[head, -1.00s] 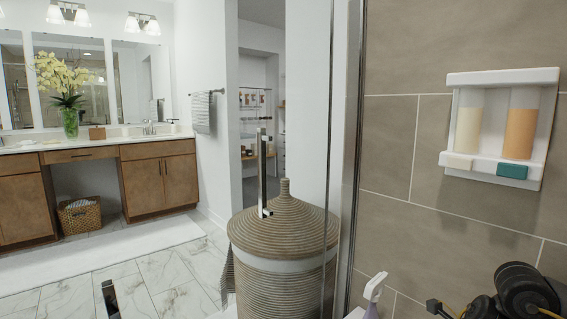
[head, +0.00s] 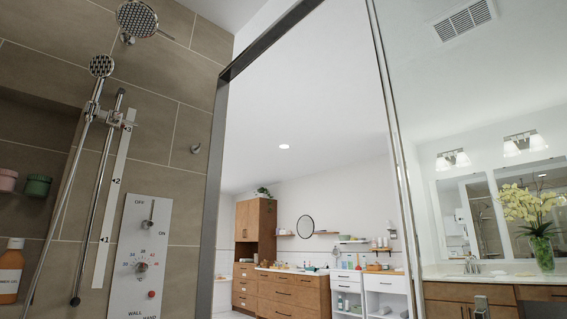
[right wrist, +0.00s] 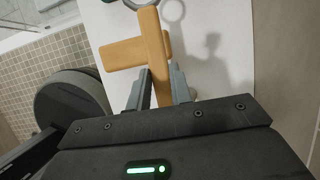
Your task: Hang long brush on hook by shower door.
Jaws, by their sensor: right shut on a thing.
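In the right wrist view my right gripper (right wrist: 158,88) is shut on the tan, wood-coloured handle of what appears to be the long brush (right wrist: 157,45). In the head view a small round metal hook (head: 195,148) is on the brown tiled wall, left of the shower door's dark frame (head: 222,140). It looks empty. Neither gripper nor the brush shows in the head view.
A shower head (head: 137,18) is above. In the right wrist view a pale panel (right wrist: 220,75) lies behind the brush.

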